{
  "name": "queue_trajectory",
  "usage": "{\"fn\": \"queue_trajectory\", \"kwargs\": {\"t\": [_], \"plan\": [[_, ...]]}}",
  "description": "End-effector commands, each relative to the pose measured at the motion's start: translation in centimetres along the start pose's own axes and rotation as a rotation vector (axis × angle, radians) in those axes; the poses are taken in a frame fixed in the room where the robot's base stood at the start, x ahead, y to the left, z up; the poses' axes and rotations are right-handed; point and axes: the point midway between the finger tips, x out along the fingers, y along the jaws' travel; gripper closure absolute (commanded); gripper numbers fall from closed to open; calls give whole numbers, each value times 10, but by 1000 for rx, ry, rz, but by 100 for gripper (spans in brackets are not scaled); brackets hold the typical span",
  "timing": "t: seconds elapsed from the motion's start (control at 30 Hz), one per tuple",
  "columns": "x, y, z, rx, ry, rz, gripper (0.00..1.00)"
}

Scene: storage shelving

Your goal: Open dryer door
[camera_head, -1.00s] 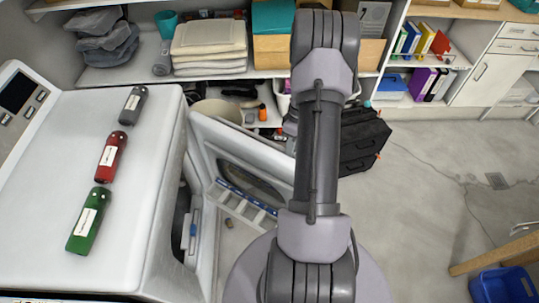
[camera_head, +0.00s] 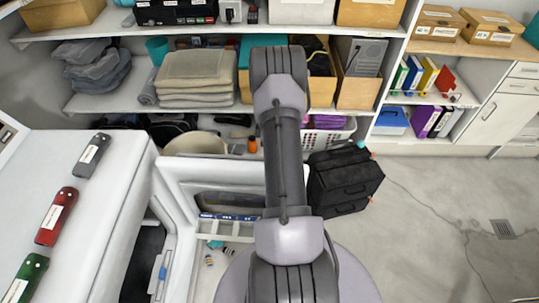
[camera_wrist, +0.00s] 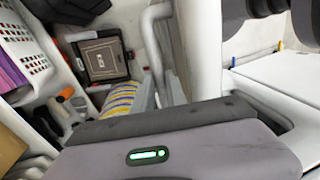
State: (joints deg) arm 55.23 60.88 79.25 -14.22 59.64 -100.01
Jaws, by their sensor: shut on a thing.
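The dryer (camera_head: 110,175) is the white machine at the left in the head view, with its dark opening partly visible on its right side. The dryer door (camera_head: 215,172) stands swung well out from the body, and its inner side with a window faces the camera. My arm hangs down in front of the door's right end and hides my gripper there. In the wrist view the housing of my gripper (camera_wrist: 180,150), with a green light, fills the bottom. A white panel (camera_wrist: 200,50) rises beyond the housing.
A black case (camera_head: 343,180) stands on the floor right of the door. Shelves (camera_head: 110,100) line the back. The floor at the right is clear.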

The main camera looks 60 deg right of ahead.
Motion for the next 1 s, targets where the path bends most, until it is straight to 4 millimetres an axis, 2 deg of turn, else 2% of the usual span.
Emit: {"fn": "queue_trajectory", "kwargs": {"t": [0.37,0.4,0.5,0.83,0.93,1.0], "plan": [[1,-1,-2,-3,1,-3,100],[1,-1,-2,-3,1,-3,81],[1,-1,-2,-2,1,-3,61],[-3,0,-1,-2,0,-1,61],[-20,0,-1,-2,0,2,61],[-41,0,-1,-2,1,3,61]]}}
